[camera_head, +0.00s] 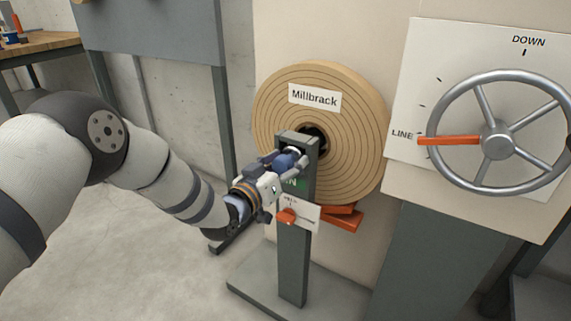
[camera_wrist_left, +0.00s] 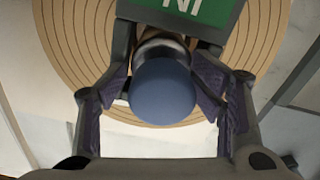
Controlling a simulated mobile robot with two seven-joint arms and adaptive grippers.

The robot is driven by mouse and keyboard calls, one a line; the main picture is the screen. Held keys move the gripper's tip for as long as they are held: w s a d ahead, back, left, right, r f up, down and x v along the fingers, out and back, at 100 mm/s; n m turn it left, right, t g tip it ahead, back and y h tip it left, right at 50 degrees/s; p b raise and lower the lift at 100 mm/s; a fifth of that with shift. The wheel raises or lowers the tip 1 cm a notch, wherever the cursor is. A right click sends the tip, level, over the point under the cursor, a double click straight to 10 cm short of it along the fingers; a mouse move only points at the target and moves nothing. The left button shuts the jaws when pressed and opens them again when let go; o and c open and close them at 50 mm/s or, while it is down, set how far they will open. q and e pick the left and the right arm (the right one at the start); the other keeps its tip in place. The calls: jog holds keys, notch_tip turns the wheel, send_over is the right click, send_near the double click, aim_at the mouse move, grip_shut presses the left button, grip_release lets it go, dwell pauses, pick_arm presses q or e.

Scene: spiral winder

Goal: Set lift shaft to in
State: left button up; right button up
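The lift shaft ends in a round blue knob (camera_wrist_left: 162,92) on a short metal stem; in the head view the knob (camera_head: 287,161) sits at the top of a grey-green post (camera_head: 293,262). A green plate (camera_wrist_left: 198,8) on the post reads IN; it shows upside down in the wrist view and partly covered in the head view. My left gripper (camera_head: 283,163) is at the knob, one finger on each side of it. The fingers look open, with a narrow space beside the knob; contact is not clear. My right gripper is not in view.
A tan spiral roll (camera_head: 350,130) labelled Millbrack stands behind the post. A large handwheel (camera_head: 498,140) with an orange spoke is at right. A wooden workbench (camera_head: 40,42) is at far left.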

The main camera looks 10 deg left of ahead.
pick_arm(q)
jog(key=shift+a, duration=0.1)
jog(key=v, duration=1.2)
